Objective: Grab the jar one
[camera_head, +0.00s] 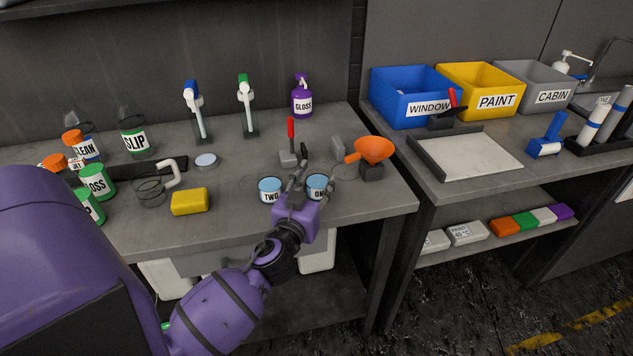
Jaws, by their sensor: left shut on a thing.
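The jar one (317,183) is a small jar with blue contents and a white label, of which "ON" shows. It stands near the front edge of the left workbench. My left gripper (314,188) reaches in from the front and is shut on this jar; its purple body hides part of the jar's lower left. A similar jar labelled TWO (269,188) stands just left of the gripper. Whether the jar one touches the bench is hard to tell. My right gripper is not in view.
An orange funnel (374,149) on a dark stand is right of the jars. A red-handled tool (290,145) stands behind them. A yellow sponge (190,202) and a clear jug (150,190) lie left. Blue, yellow and grey bins (480,88) fill the right bench's back.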

